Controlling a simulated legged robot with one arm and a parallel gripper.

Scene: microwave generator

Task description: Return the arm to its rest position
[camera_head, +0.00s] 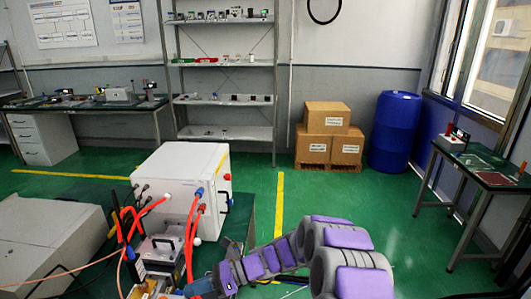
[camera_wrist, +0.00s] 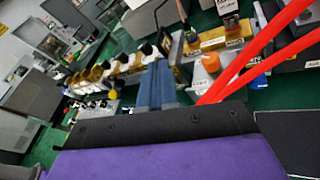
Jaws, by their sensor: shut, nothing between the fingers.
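My arm (camera_head: 285,254), grey with purple pads, reaches from the lower right toward the lower middle of the head view. My gripper (camera_head: 190,290) is at its far end, low in the picture, beside the generator equipment. In the wrist view, the blue-grey fingers of my gripper (camera_wrist: 157,72) are together with nothing seen between them. The white generator box (camera_head: 185,180) stands on a green-topped table (camera_head: 237,222), with red hoses (camera_head: 190,232) running from its front. Red hoses also cross the upper right of the wrist view (camera_wrist: 250,62).
A grey cabinet (camera_head: 45,235) is at left. Behind are a shelf rack (camera_head: 225,100), cardboard boxes (camera_head: 325,130), a blue barrel (camera_head: 393,130) and a side table (camera_head: 480,165) at right. Green floor (camera_head: 330,195) lies open between. Several small fittings crowd the wrist view.

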